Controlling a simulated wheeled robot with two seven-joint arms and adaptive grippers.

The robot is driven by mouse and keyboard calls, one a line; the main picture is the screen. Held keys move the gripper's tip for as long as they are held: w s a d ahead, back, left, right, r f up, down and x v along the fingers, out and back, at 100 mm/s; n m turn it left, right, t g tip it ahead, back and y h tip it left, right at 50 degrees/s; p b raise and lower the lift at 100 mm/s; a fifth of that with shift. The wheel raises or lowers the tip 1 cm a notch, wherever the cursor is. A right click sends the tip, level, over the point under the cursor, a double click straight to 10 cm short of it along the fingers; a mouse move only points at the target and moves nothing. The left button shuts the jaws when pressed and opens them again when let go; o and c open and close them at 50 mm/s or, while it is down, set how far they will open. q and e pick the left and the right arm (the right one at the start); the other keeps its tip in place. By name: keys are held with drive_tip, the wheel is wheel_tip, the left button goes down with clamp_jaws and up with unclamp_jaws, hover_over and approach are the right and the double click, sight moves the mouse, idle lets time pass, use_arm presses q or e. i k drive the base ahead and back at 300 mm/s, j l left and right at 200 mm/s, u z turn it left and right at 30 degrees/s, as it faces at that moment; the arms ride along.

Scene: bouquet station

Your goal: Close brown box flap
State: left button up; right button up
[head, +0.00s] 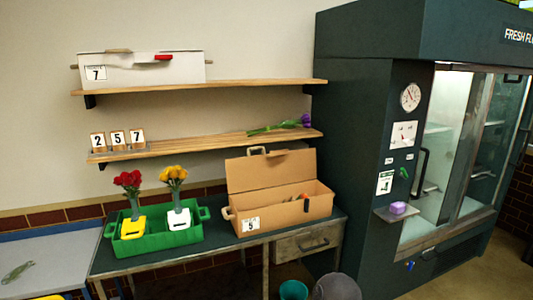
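The brown box (285,211) stands on the dark workbench, right of the green crate. Its flap (271,170) is open and stands up at the back edge, with a handle on top. A label with the number 5 (250,225) is on the front. A small orange item (304,197) shows inside; the rest of the contents are hard to make out. Neither of my grippers is in view.
A green crate (154,245) holding two vases of red and yellow flowers stands left of the box. A shelf (205,146) with a purple flower (290,125) hangs above the flap. A dark cooler cabinet (350,150) rises at the right.

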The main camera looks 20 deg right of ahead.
sight(282, 167)
drive_tip(key=i+l+u, duration=0.2)
drive_tip(key=i+l, duration=0.5)
